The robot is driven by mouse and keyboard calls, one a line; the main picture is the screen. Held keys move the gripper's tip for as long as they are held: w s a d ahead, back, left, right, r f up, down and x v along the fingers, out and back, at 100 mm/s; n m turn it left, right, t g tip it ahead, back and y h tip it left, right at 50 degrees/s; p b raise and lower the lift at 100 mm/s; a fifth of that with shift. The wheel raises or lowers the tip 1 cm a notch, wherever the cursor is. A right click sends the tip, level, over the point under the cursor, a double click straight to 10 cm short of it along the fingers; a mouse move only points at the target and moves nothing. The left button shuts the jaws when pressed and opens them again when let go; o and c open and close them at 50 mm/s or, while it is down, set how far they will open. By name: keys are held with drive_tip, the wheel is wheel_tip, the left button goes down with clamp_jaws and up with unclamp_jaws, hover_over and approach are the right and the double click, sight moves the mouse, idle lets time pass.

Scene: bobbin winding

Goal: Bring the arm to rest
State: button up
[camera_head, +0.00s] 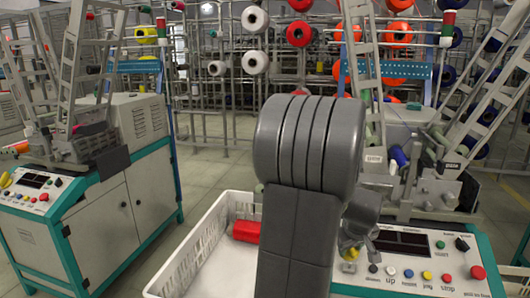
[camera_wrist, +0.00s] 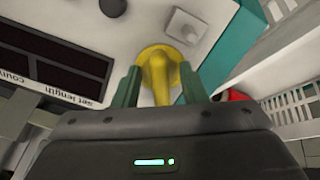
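My gripper (camera_wrist: 160,90) is open in the wrist view, with one greenish finger on each side of a yellow knob (camera_wrist: 160,62). The knob sits on a pale control panel (camera_wrist: 105,22), and narrow gaps seem to separate it from the fingers. In the head view my arm fills the middle, bent low over the left end of the right machine's panel (camera_head: 419,268). My gripper (camera_head: 354,238) shows there only in part, close to the yellow knob (camera_head: 350,254).
A second machine (camera_head: 105,215) is at the left. Racks of coloured bobbins (camera_head: 255,62) stand behind. An aisle (camera_head: 205,170) of bare floor lies between the machines.

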drive_tip(key=shift+r, duration=0.15)
drive_tip(key=p+v, duration=0.5)
drive_tip(key=v, duration=0.8)
drive_tip(key=b+x, duration=0.5)
drive_tip(key=x, duration=0.8)
drive_tip(key=shift+f, duration=0.35)
drive_tip(key=shift+r+m, duration=0.2)
drive_tip(key=shift+m, duration=0.5)
drive_tip(key=m+b, duration=0.1)
drive_tip(key=m, duration=0.5)
drive_tip(key=shift+a, duration=0.15)
